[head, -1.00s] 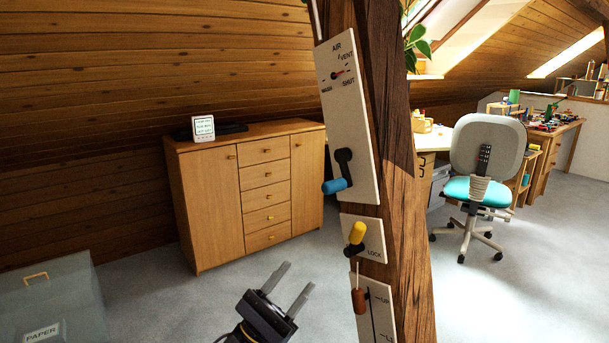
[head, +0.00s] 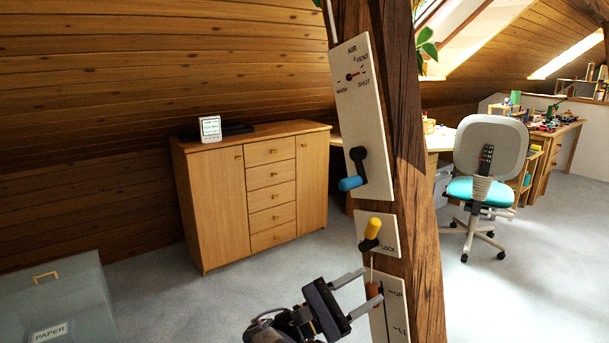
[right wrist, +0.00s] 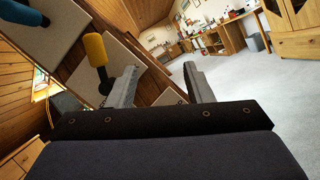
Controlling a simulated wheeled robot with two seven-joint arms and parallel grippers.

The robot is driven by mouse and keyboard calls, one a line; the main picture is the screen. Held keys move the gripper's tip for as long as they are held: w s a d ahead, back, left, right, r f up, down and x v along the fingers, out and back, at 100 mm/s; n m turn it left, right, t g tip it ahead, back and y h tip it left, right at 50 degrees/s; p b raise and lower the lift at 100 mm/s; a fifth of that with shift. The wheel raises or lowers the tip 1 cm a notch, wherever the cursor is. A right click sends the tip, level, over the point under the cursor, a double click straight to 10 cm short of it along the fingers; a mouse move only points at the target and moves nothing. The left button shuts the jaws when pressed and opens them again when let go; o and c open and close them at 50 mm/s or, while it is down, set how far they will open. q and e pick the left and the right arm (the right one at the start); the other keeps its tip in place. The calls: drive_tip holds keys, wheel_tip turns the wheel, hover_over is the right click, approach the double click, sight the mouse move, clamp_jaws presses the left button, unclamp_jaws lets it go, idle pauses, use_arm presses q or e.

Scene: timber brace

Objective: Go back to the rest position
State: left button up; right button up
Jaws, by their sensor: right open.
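My right gripper (head: 370,286) is open at the bottom middle of the head view, pointing right toward the timber brace (head: 425,230). Its fingertips overlap the red-brown handle (head: 374,291) of the lowest panel in the picture; I cannot tell whether they touch it. The wrist view shows no handle between the two fingers (right wrist: 160,82). The yellow lever (head: 373,228) on the LOCK panel (head: 391,242) sits above the gripper and shows left of the fingers in the wrist view (right wrist: 95,48). The blue-handled lever (head: 351,183) is on the AIR panel (head: 370,130). My left gripper is not in view.
A grey PAPER box (head: 75,285) stands at the lower left. A wooden cabinet (head: 215,225) stands behind, with open grey floor (head: 180,305) before it. An office chair (head: 480,190) and desks (head: 565,140) are at the right.

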drive_tip(key=s+d+f+m+g+y, duration=0.2)
drive_tip(key=d+f+g+y, duration=0.1)
drive_tip(key=d, duration=0.3)
drive_tip(key=s+d+f+m+g+y, duration=0.1)
drive_tip(key=s+d+f+g+y, duration=0.15)
drive_tip(key=d, duration=0.45)
drive_tip(key=s+d+f+m+g+y, duration=0.45)
drive_tip(key=s+y, duration=0.35)
drive_tip(key=s, duration=0.2)
drive_tip(key=s+a+r+m+t+y, duration=0.1)
drive_tip(key=s+a+m+t+y, duration=0.35)
drive_tip(key=s+m, duration=0.2)
drive_tip(key=s+a+r+m+t+y, duration=0.1)
drive_tip(key=s+a+m+t+y, duration=0.25)
drive_tip(key=s+m+y, duration=0.35)
wheel_tip(320, 180, up, 16)
drive_tip(key=n+h+p, duration=0.1)
drive_tip(key=n+p, duration=0.1)
drive_tip(key=p, duration=1.4)
drive_tip(key=shift+s+n, duration=0.3)
drive_tip(key=shift+s, duration=0.15)
